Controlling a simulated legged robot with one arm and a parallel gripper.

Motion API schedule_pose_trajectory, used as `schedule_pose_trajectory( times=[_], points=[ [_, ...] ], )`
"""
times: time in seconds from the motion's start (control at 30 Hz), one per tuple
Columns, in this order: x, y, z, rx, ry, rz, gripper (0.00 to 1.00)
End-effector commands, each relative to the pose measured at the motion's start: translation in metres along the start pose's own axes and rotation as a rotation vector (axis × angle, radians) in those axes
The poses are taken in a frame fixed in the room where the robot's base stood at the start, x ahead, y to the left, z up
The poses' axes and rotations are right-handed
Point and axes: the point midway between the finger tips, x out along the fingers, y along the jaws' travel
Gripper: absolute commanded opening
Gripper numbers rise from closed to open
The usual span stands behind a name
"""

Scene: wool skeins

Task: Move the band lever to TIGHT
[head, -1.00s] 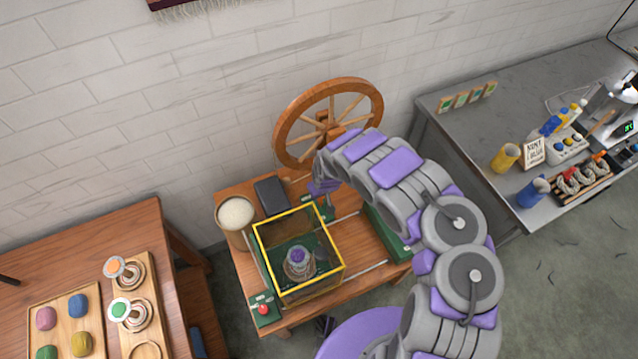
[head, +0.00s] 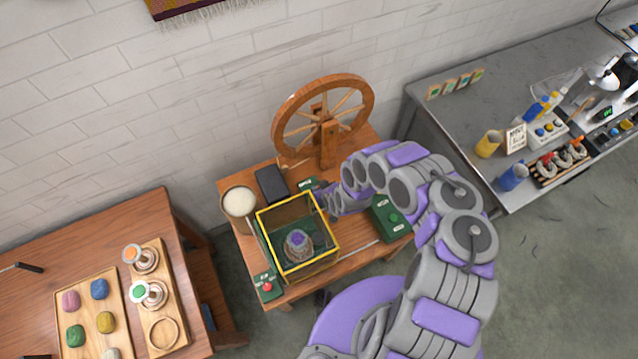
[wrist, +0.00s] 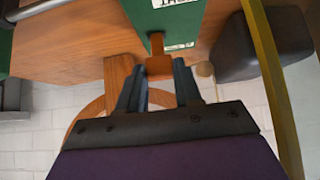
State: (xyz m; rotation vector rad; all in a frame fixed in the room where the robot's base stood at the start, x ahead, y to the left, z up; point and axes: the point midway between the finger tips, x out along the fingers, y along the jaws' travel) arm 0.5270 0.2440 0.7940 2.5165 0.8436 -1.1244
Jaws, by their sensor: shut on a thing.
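The band lever (wrist: 157,43) is a short orange-brown handle with a block-like end, on a green housing (wrist: 180,18) in the wrist view. In the head view my gripper (head: 324,200) is at the back right of the yellow-framed box (head: 334,240), and the lever is hidden there. I cannot read the lever's setting.
The spinning wheel (head: 329,140) stands behind the box. A dark block (head: 271,184) and a pot of pale stuff (head: 239,203) are close by. A green box with a round button (head: 390,218) sits right, and a red-button box (head: 267,286) at the front left.

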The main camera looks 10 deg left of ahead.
Motion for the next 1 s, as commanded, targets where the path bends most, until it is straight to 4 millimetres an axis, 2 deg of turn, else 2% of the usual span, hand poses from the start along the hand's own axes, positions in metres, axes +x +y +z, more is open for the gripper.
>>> schedule_pose_trajectory(
  times=[0.07, 0.4, 0.97, 1.0],
  points=[
    [0.0, -0.001, 0.009, 0.001, 0.035, -0.002, 0.04],
    [-0.001, -0.001, 0.016, 0.001, 0.161, -0.002, 0.03],
    [-0.002, -0.001, 0.018, 0.001, 0.183, -0.002, 0.03],
    [-0.002, -0.001, 0.018, 0.001, 0.183, -0.002, 0.36]
  ],
)
